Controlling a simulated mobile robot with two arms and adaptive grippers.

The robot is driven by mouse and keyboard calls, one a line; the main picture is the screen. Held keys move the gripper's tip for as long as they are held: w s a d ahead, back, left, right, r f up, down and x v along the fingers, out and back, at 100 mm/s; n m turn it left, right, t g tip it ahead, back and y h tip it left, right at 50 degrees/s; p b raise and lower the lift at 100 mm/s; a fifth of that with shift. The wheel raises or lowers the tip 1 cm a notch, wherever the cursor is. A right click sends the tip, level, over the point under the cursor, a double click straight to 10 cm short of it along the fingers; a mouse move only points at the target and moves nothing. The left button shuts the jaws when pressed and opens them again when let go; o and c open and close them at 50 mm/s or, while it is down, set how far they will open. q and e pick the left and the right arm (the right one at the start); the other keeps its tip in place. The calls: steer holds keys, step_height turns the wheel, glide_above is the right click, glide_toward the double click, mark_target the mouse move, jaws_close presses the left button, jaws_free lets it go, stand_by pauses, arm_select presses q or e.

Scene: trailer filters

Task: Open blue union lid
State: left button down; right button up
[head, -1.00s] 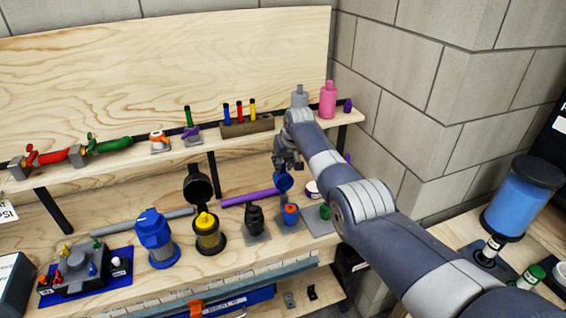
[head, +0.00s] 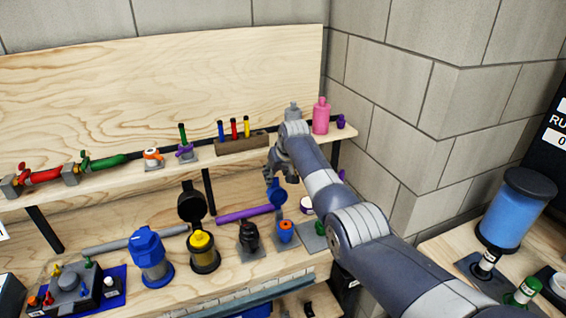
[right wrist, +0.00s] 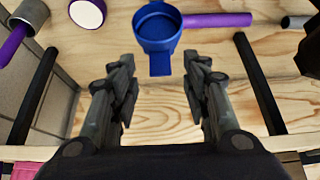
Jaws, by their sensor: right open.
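The blue union (head: 287,238), with an orange piece inside, stands on a grey plate on the lower bench. Its blue lid (head: 277,195) stands raised above and behind the body, away from the opening. In the right wrist view the lid (right wrist: 157,28) shows as a blue round cup with a tab pointing toward my gripper. My right gripper (head: 277,178) is just above the lid in the head view. In the right wrist view my right gripper (right wrist: 160,75) is open, with the tab just ahead of and between its fingertips, apparently not gripped. My left gripper is not in view.
A yellow-topped union (head: 201,243) with a raised black lid, a black fitting (head: 249,237) and a blue filter (head: 151,258) stand to the left. A purple pipe (head: 244,215) lies behind. The upper shelf (head: 225,160) holds a pink bottle (head: 321,116), markers and valves.

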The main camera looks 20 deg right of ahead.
steer(key=v, duration=1)
steer(key=shift+s+r, duration=0.25)
steer(key=shift+r, duration=0.1)
